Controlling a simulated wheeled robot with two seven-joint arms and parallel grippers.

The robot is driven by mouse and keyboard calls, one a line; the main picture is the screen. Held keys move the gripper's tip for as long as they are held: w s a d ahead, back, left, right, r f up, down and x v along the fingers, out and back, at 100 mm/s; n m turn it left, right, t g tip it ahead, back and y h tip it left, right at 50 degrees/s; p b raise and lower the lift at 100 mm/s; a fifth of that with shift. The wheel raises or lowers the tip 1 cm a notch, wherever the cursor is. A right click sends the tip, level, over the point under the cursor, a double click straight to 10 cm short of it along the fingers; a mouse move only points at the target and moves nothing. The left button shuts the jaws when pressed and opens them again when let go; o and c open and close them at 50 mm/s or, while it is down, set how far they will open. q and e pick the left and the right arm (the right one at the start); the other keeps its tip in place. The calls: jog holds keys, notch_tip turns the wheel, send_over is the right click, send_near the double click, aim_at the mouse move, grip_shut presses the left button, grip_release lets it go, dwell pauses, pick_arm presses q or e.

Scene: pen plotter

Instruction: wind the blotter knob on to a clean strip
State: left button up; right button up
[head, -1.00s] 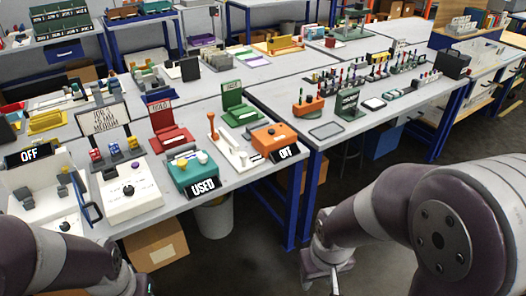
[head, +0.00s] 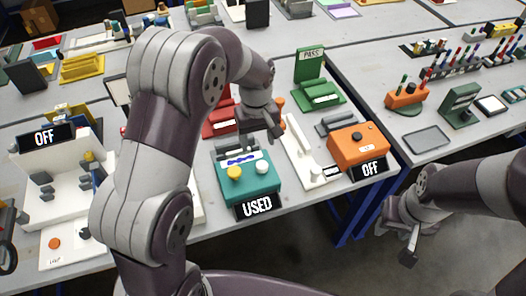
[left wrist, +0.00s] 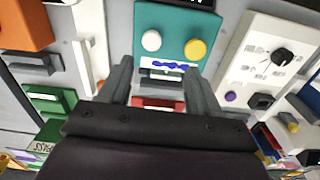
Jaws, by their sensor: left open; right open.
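The teal blotter box (head: 250,188) stands near the table's front edge with a sign (head: 257,207) reading USED. A yellow knob (head: 234,173) and a white knob (head: 262,167) are on its top. Its pale strip (head: 241,160) bears blue ink marks. In the left wrist view the box (left wrist: 172,22) shows upside down, with the yellow knob (left wrist: 195,49), white knob (left wrist: 151,40) and marked strip (left wrist: 172,65). My left gripper (head: 263,135) is open and empty, above and behind the box; its fingers (left wrist: 158,70) point towards the strip. My right gripper (head: 408,248) is open, off the table's front.
An orange box (head: 357,143) with a sign reading OFF stands to the right, beside a white base (head: 303,150). A red stand (head: 218,122) and a green stand (head: 319,92) are behind. A white booth (head: 62,185) is at the left. My left arm hides the table's middle left.

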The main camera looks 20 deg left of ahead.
aim_at(262, 165)
pick_arm(q)
jog(key=shift+n, duration=0.6)
jog(key=f, duration=0.2)
jog(key=d+f, duration=0.1)
jog(key=f, duration=0.1)
jog(key=shift+w+p, duration=0.3)
jog(key=shift+w, duration=0.1)
jog(key=f, duration=0.7)
jog(key=shift+w+f+p, duration=0.2)
jog(key=shift+w+p, duration=0.1)
jog(key=shift+p, duration=0.05)
jog(key=shift+s+f, duration=0.1)
jog(key=shift+f, duration=0.5)
pick_arm(e)
jog(key=shift+s+d+r, duration=0.1)
jog(key=shift+s+r, duration=0.4)
jog(key=shift+r, duration=0.35)
pick_arm(q)
jog(key=c, duration=1)
